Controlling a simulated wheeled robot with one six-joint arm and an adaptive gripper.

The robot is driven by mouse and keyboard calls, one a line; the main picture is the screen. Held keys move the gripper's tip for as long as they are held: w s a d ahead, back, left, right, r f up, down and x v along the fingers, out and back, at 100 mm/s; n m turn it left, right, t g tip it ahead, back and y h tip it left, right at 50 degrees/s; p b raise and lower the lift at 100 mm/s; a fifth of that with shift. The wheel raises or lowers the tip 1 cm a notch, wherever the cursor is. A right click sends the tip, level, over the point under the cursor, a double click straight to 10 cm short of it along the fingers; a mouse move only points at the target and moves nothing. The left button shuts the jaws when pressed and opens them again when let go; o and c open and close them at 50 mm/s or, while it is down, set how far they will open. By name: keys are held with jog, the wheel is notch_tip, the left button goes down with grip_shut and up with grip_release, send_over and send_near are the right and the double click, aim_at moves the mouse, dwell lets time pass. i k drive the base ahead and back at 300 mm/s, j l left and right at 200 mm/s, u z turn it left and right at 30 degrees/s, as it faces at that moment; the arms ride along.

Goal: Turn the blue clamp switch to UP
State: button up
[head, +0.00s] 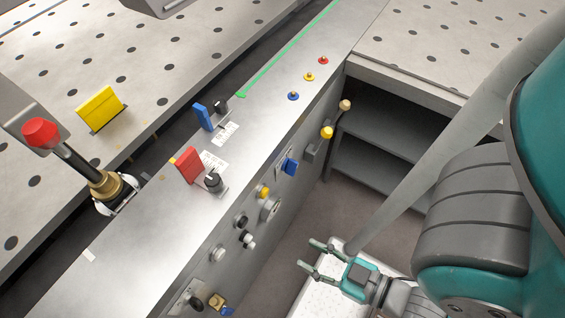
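A blue switch knob (290,167) sits on a pale plate on the machine's front face, right of the middle in the head view. Its label is too small to read, so I cannot tell its setting. Another blue part, an upright blue tab (203,117), stands on the top ledge near a small black knob and a white label. I cannot read which blue part is marked as the clamp. My gripper (306,253) is open and empty, low in front of the machine. It is below the blue knob in the picture and apart from it.
The front face also carries a yellow button (263,191), silver and black knobs, and a yellow-tipped lever (327,133). A red tab (188,165) and red-topped lever (40,133) stand on top. An open shelf (380,130) is at right. Floor space lies before the panel.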

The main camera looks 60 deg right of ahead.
aim_at(290, 165)
jog(key=k+l, duration=0.9)
